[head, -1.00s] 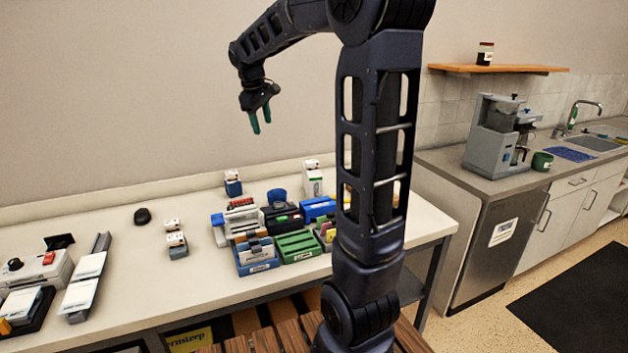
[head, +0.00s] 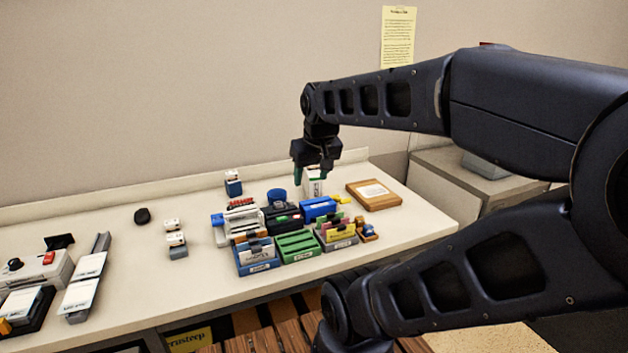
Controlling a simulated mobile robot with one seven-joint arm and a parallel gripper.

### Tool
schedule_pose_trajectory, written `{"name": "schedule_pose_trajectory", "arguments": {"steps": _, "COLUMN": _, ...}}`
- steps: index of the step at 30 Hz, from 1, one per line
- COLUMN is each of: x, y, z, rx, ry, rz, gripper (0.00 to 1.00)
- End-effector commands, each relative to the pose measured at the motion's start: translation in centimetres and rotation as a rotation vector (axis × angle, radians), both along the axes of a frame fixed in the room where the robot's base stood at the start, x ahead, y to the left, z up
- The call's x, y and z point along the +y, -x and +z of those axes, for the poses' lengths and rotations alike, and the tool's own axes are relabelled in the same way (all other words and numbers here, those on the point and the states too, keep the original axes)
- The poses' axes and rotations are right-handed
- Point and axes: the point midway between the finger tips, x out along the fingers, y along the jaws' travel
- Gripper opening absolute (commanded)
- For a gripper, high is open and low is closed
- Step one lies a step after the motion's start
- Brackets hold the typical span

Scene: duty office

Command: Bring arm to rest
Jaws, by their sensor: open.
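My arm (head: 520,95) reaches in from the right side of the head view, folded at its elbow, with its forearm pointing left over the desk (head: 120,225). My gripper (head: 312,178) hangs from the forearm's end, fingers pointing down. It is open with nothing between its greenish fingertips. In the picture it overlaps a white box (head: 313,188) at the back of the desk. I cannot tell how high it is above the desk.
Several trays and card holders, among them a green tray (head: 297,246) and a blue one (head: 258,257), stand below my gripper. A wooden board (head: 374,195) lies to the right. A black mouse (head: 142,216) lies left. The desk's front middle is clear.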

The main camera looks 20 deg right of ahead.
Motion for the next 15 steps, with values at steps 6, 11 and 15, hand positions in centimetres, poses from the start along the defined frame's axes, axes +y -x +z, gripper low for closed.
{"name": "schedule_pose_trajectory", "arguments": {"steps": 6, "x": -0.07, "y": 1.41, "z": -1.07, "rx": -0.014, "ry": -0.025, "rz": -0.039, "gripper": 0.55}}
{"name": "schedule_pose_trajectory", "arguments": {"steps": 11, "x": -0.07, "y": 1.4, "z": -1.07, "rx": -0.014, "ry": -0.026, "rz": -0.04, "gripper": 0.55}}
{"name": "schedule_pose_trajectory", "arguments": {"steps": 15, "x": -0.06, "y": 1.39, "z": -1.05, "rx": -0.014, "ry": -0.025, "rz": -0.039, "gripper": 0.55}}
